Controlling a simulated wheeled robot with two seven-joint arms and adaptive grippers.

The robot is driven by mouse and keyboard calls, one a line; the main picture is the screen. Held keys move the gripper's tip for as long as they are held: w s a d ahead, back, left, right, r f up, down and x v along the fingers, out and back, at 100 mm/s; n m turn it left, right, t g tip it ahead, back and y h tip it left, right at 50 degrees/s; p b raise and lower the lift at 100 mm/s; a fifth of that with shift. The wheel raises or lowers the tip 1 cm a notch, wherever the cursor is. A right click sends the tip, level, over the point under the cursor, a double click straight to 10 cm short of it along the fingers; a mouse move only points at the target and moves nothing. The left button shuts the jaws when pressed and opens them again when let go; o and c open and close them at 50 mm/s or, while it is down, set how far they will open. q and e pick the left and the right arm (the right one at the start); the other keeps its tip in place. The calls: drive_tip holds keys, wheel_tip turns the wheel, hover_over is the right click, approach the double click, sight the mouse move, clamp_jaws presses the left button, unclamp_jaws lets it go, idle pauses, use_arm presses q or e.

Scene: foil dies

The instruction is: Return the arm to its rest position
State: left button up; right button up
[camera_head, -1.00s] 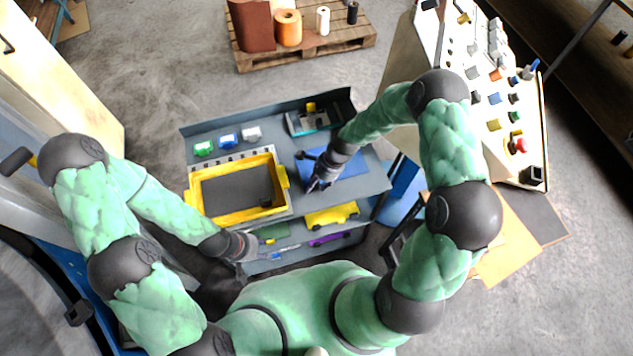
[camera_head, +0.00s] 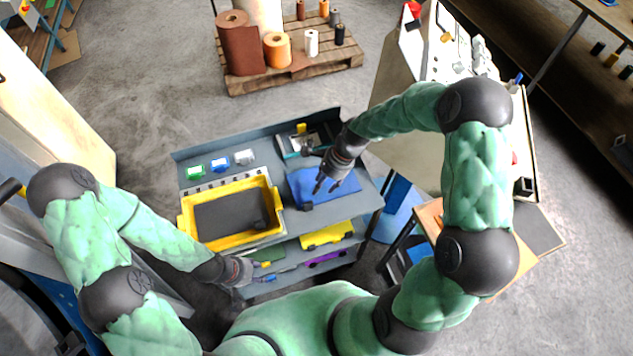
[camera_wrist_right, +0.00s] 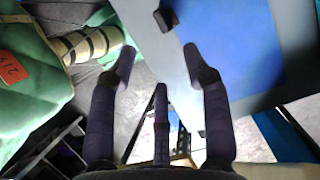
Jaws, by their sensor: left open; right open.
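My right gripper (camera_head: 326,184) is open and empty, above the blue mat (camera_head: 345,188) on the right of the bench top. In the right wrist view its fingers (camera_wrist_right: 160,65) stand apart with nothing between them. The blue mat also shows there (camera_wrist_right: 252,45), with a small dark block (camera_wrist_right: 166,18) near its edge. My left gripper (camera_head: 252,272) is open, low at the left front of the bench beside the lower shelves. No object shows clearly in its fingers.
A yellow tray (camera_head: 187,228) with a dark insert stands on the grey bench (camera_head: 365,200). Green, blue and white small items sit behind it. A teal-edged device (camera_head: 290,150) is at the back. A control panel (camera_head: 400,85) stands right; a pallet (camera_head: 290,80) with rolls lies beyond.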

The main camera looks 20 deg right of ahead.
drive_tip(key=shift+r, duration=0.15)
drive_tip(key=s+f+n, duration=0.2)
drive_tip(key=f, duration=0.1)
drive_tip(key=s+a+f+n, duration=0.1)
drive_tip(key=s+f+n, duration=0.1)
drive_tip(key=f, duration=0.2)
drive_tip(key=s+a+f+n, duration=0.1)
drive_tip(key=s+f+n, duration=0.1)
drive_tip(key=s+f, duration=0.1)
drive_tip(key=shift+a+f, duration=0.15)
drive_tip(key=shift+a, duration=0.05)
drive_tip(key=s+a+f+n, duration=0.3)
drive_tip(key=s+f+n, duration=0.4)
drive_tip(key=s, duration=0.4)
wheel_tip(320, 180, down, 10)
drive_tip(key=w+a+n+b, duration=0.1)
drive_tip(key=a+n+b, duration=0.1)
drive_tip(key=b, duration=1.1)
drive_tip(key=shift+w+f, duration=0.15)
drive_tip(key=shift+w, duration=0.2)
